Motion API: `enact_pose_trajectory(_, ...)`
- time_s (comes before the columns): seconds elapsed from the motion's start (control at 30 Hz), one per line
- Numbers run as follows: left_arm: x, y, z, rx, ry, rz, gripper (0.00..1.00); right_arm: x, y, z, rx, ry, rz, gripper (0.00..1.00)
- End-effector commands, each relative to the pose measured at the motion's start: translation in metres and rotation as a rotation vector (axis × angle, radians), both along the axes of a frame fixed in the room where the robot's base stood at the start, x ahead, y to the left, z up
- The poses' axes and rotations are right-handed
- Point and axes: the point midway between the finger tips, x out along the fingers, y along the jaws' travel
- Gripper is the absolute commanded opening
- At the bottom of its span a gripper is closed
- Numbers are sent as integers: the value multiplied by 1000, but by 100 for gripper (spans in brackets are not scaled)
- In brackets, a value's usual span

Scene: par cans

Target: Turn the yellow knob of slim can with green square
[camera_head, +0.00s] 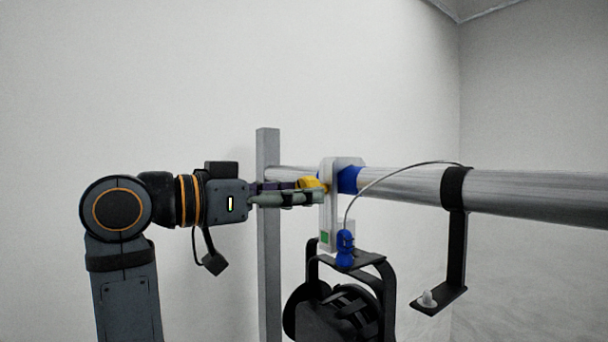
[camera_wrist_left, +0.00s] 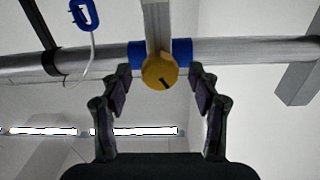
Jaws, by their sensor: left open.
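The yellow knob (camera_head: 309,183) sits on the white clamp (camera_head: 328,215) of the slim can, high up by the horizontal pipe. A green square (camera_head: 327,237) marks the clamp's lower part. The black can (camera_head: 335,308) hangs below it. My left gripper (camera_head: 312,192) reaches in from the left, with its fingers at the knob. In the left wrist view the knob (camera_wrist_left: 160,71) shows a dark mark and lies between and just beyond the open fingertips (camera_wrist_left: 160,80), with gaps on both sides. My right gripper is not in view.
The silver pipe (camera_head: 530,197) runs right from a grey post (camera_head: 268,230). A blue clip (camera_head: 345,248) and a thin cable hang beside the clamp. A black bracket (camera_head: 456,240) hangs further right. The space left of the post is open apart from my arm.

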Motion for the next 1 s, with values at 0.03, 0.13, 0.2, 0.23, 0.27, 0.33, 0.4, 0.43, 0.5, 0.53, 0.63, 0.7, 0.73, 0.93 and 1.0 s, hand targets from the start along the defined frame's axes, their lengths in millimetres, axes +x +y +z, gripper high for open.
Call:
enact_pose_trajectory(0.03, 4, -6, 3, -2, 3, -3, 62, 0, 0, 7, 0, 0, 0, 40)
enact_pose_trajectory(0.13, 9, -13, 1, 0, 2, -2, 62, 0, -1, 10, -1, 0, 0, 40)
enact_pose_trajectory(0.2, 11, -15, 0, 1, 1, 1, 62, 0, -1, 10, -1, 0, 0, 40)
enact_pose_trajectory(0.23, 12, -16, 0, 1, 1, 1, 62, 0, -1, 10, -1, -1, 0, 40)
enact_pose_trajectory(0.27, 12, -16, -1, 1, 0, 2, 62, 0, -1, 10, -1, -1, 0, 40)
enact_pose_trajectory(0.33, 12, -16, -1, 1, 0, 2, 62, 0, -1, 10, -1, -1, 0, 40)
enact_pose_trajectory(0.4, 12, -16, -1, 1, 0, 2, 62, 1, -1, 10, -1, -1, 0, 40)
enact_pose_trajectory(0.43, 12, -16, -1, 1, 0, 2, 62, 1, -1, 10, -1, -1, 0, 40)
enact_pose_trajectory(0.5, 12, -16, -1, 1, 0, 2, 53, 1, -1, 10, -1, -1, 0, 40)
enact_pose_trajectory(0.53, 12, -16, -1, 1, 0, 2, 49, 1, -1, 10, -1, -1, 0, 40)
enact_pose_trajectory(0.63, 12, -16, -1, 1, 0, 2, 36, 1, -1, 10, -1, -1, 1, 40)
enact_pose_trajectory(0.7, 12, -16, -1, 1, 0, 2, 26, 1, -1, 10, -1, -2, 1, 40)
enact_pose_trajectory(0.73, 12, -16, -1, 1, 0, 2, 22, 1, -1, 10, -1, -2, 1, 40)
enact_pose_trajectory(0.93, 12, -16, -3, 10, -14, 2, 7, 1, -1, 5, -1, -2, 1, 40)
enact_pose_trajectory(1.0, 11, -16, -6, 44, -66, 2, 7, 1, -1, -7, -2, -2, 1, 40)
